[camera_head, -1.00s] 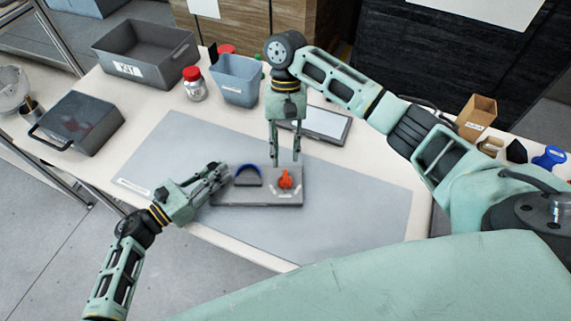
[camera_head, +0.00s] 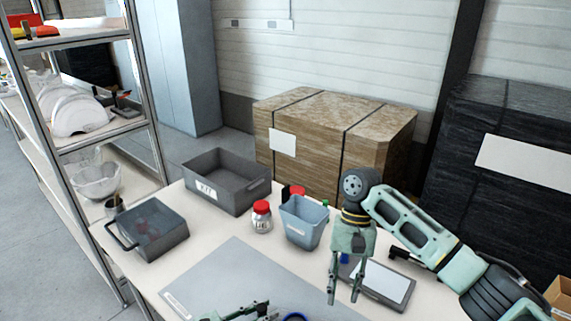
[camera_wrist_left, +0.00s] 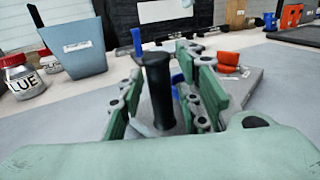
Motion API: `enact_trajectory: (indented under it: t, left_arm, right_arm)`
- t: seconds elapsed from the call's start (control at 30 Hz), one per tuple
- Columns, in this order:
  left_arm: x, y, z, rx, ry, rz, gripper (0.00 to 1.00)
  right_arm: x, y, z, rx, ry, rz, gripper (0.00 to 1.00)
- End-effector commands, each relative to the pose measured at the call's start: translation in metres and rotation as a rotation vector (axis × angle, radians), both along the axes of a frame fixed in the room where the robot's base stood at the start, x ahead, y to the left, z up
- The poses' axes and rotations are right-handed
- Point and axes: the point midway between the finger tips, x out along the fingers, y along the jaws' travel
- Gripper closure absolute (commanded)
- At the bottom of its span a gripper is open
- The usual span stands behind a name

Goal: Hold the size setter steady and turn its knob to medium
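The size setter is a grey block that shows in the left wrist view (camera_wrist_left: 247,88), with an orange knob (camera_wrist_left: 228,60) on top. Its handle (camera_wrist_left: 160,92), black with blue parts, stands between my left gripper's (camera_wrist_left: 162,70) fingers. The fingers look apart around it; contact is not clear. My right gripper (camera_head: 344,300) is open and empty, pointing down, fingers apart.
A grey KIT bin (camera_head: 226,183), a dark lidded box (camera_head: 150,230), a red-capped jar (camera_head: 261,217) and a blue-grey bin (camera_head: 303,222) stand along the table's back. A tablet-like panel (camera_head: 378,284) lies behind my right gripper. The grey mat (camera_head: 235,280) is mostly clear.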

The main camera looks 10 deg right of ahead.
Motion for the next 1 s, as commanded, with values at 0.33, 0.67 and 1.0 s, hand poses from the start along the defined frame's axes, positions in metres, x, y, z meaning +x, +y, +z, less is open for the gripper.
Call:
enact_trajectory:
  t: [0.33, 0.67, 1.0]
  left_arm:
    - [0.000, 0.001, 0.000, 0.000, 0.000, 0.001, 0.61]
    - [-0.019, 0.049, -0.002, 0.003, 0.002, 0.002, 0.61]
    - [-0.041, 0.103, -0.001, 0.001, 0.002, 0.001, 0.61]
  right_arm:
    - [0.000, 0.000, 0.000, 0.000, 0.000, 0.000, 0.72]
    - [0.000, 0.000, 0.000, 0.000, 0.000, 0.000, 0.72]
    - [0.000, 0.000, 0.000, 0.000, 0.000, 0.000, 0.72]
